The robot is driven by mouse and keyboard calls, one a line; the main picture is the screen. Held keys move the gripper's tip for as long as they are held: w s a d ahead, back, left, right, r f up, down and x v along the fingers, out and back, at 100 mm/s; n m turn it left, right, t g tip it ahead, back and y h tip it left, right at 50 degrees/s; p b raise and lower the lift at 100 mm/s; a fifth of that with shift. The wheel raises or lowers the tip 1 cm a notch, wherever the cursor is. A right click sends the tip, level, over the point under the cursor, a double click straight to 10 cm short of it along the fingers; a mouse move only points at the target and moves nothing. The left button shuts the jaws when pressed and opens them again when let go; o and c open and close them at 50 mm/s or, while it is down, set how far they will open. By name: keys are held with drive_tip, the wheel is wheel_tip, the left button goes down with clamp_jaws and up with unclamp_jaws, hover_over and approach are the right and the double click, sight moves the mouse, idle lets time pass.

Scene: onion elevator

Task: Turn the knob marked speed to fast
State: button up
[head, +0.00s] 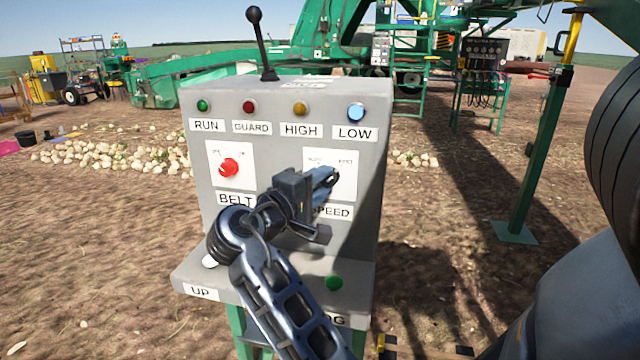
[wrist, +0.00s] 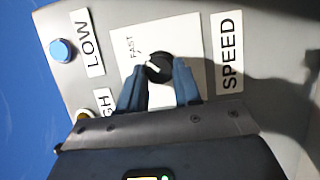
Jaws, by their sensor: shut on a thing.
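The speed knob (wrist: 160,66) is black with a white mark and sits on a white plate (wrist: 188,38) in the wrist view. The word FAST (wrist: 133,47) is printed to the knob's upper left there. The white mark shows on the knob's left part; its exact setting is hard to tell. My gripper (wrist: 158,82) is shut on the knob, one blue finger on each side. In the head view my gripper (head: 328,180) is at the plate (head: 348,187) above the SPEED label (head: 334,212), and its fingers hide the knob.
The grey control box (head: 378,110) has a red BELT knob (head: 229,167) left of my gripper and a row of lamps above, including the blue LOW lamp (head: 355,112). A black lever (head: 262,42) stands on top. A green button (head: 333,283) is on the lower ledge.

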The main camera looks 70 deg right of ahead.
idle(0.3)
drive_tip(key=o, duration=1.1)
drive_tip(key=shift+c, duration=0.2)
drive_tip(key=v, duration=0.7)
drive_tip(key=shift+a, duration=0.35)
